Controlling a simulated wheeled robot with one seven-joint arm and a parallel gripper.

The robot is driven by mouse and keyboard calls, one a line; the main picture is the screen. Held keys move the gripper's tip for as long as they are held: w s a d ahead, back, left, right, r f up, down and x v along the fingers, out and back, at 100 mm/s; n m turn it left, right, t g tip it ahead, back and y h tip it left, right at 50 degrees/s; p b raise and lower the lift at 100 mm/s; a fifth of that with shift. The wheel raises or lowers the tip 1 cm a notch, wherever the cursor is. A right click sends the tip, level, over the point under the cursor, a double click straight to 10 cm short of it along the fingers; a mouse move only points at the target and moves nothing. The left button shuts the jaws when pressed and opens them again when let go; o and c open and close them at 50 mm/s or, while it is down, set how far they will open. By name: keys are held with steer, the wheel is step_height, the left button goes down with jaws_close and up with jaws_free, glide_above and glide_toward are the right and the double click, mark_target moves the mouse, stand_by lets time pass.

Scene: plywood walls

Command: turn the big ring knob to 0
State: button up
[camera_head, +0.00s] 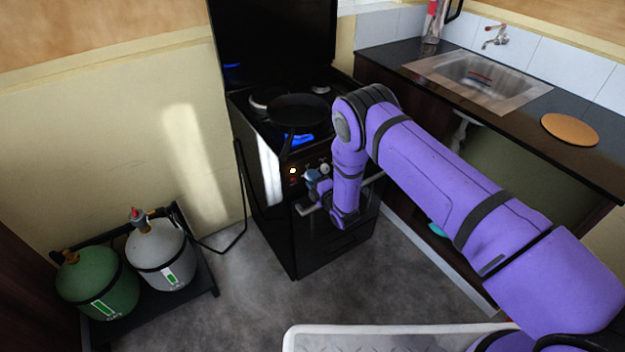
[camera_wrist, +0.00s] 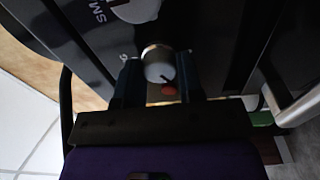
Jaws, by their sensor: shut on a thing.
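The stove (camera_head: 325,238) is black and stands against the wall, with its knobs on the front panel. My gripper (camera_head: 318,186) is at this panel, and my purple arm hides part of it. In the wrist view, a round pale knob (camera_wrist: 158,66) with a dark pointer line sits between the two fingers of my gripper (camera_wrist: 157,84). The gripper is shut on this knob. The knob's scale marks and its 0 cannot be read.
A dark pan (camera_head: 298,110) stands on the hob, below the raised black lid (camera_head: 272,35). Two gas bottles (camera_head: 97,283) (camera_head: 160,254) stand at left. The counter (camera_head: 400,55) is at right.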

steer(key=m, duration=1.2)
steer(key=m+h, duration=0.1)
steer(key=m, duration=1.2)
steer(key=shift+d+t+h, duration=0.1)
steer(key=shift+t+h, duration=0.2)
steer(key=shift+m, duration=0.3)
steer(key=o, duration=0.9)
steer(key=v, duration=1)
steer(key=shift+s+d, duration=0.2)
steer(key=shift+s, duration=0.15)
